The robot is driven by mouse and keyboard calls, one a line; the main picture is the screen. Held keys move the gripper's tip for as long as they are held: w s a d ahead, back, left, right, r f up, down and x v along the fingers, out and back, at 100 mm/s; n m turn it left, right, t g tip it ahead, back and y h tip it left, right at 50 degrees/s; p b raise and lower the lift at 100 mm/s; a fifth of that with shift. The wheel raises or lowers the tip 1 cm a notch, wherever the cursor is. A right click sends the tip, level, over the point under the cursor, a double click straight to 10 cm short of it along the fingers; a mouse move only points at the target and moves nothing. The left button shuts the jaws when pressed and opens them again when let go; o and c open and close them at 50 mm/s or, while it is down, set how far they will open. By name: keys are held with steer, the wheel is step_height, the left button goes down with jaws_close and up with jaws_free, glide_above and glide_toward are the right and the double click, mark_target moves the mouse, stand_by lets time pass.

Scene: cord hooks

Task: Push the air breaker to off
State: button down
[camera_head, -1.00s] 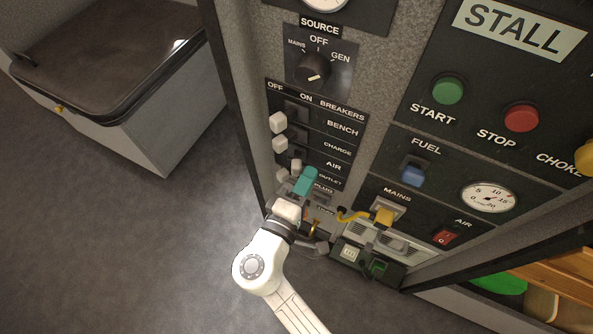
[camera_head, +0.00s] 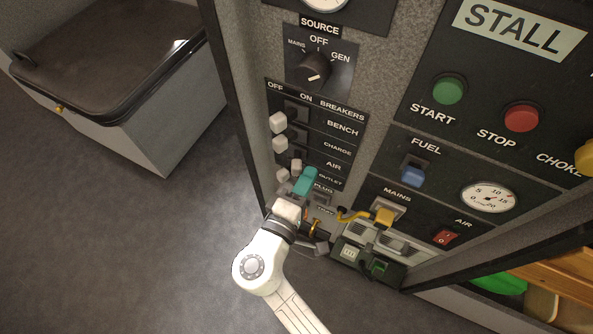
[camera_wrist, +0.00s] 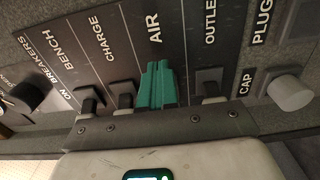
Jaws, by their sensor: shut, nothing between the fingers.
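The AIR breaker's pale lever (camera_head: 296,166) is in the AIR row of the black breaker panel (camera_head: 333,157) in the head view. It sits farther right, toward ON, than the other levers. My gripper (camera_head: 305,180) is shut and empty, its teal fingers just right of and below this lever. I cannot tell whether they touch it. In the wrist view the shut teal fingers (camera_wrist: 157,85) are in front of the AIR row, below the AIR label (camera_wrist: 154,28). They hide the AIR lever there.
The BENCH lever (camera_head: 278,122), CHARGE lever (camera_head: 280,144) and OUTLET lever (camera_head: 283,175) stand close by on the left. The source knob (camera_head: 314,68) is above. A yellow mains plug (camera_head: 384,216) is at lower right.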

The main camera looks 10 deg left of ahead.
steer(key=shift+a, duration=0.15)
steer(key=shift+w+a+b, duration=0.3)
steer(key=shift+a+b, duration=0.25)
steer(key=shift+a, duration=0.1)
steer(key=shift+w+a+b, duration=0.25)
steer(key=shift+a+b, duration=0.25)
steer(key=shift+a, duration=0.15)
steer(key=p, duration=0.1)
glide_toward(294, 173)
steer(key=shift+w+d, duration=0.35)
steer(key=shift+w, duration=0.15)
stand_by(0.7)
steer(key=shift+r, duration=0.1)
